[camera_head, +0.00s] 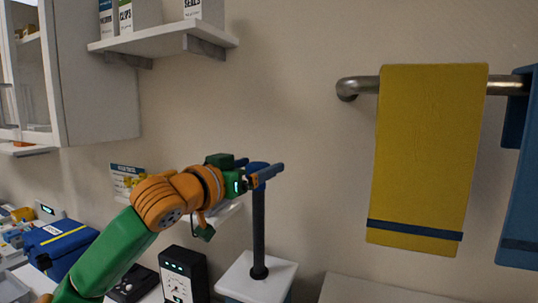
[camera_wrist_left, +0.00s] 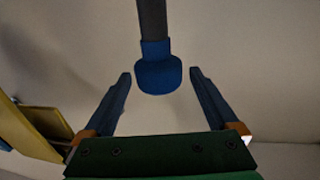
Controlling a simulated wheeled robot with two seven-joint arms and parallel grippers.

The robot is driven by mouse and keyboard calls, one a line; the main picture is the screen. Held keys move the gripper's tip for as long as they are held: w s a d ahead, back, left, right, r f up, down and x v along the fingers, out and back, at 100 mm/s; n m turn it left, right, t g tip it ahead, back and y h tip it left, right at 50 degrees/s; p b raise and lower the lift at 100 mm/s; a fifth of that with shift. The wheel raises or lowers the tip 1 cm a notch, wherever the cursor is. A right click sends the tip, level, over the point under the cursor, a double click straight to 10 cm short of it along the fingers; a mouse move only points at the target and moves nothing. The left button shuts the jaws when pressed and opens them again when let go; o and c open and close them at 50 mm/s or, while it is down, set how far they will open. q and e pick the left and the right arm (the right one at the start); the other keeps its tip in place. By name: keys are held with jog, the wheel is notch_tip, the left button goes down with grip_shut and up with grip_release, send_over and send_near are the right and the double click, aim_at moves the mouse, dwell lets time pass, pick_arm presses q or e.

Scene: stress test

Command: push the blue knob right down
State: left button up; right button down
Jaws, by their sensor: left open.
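The blue knob (camera_head: 257,166) caps a dark upright post (camera_head: 259,230) that stands on a white-topped box (camera_head: 262,283). My left gripper (camera_head: 270,169) reaches in from the left at the knob's height, and one finger partly covers the knob. In the left wrist view the blue knob (camera_wrist_left: 157,76) sits between the tips of the two open fingers (camera_wrist_left: 160,74), with a visible gap on each side. The post runs up out of that picture. My right gripper is in neither view.
A yellow towel (camera_head: 425,150) and a blue towel (camera_head: 522,190) hang from a metal rail (camera_head: 360,86) at the right. A shelf (camera_head: 165,40) is above left. A blue case (camera_head: 62,245) and a dial device (camera_head: 183,276) stand at lower left.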

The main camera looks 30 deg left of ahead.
pick_arm(q)
jog(key=w, duration=0.3)
jog(key=w+p, duration=0.1)
jog(key=shift+w+d+f, duration=0.15)
jog(key=shift+d+f, duration=0.05)
jog(key=shift+d, duration=0.05)
jog(key=shift+s+r, duration=0.1)
jog(key=shift+s, duration=0.2)
jog(key=c, duration=0.6)
grip_shut()
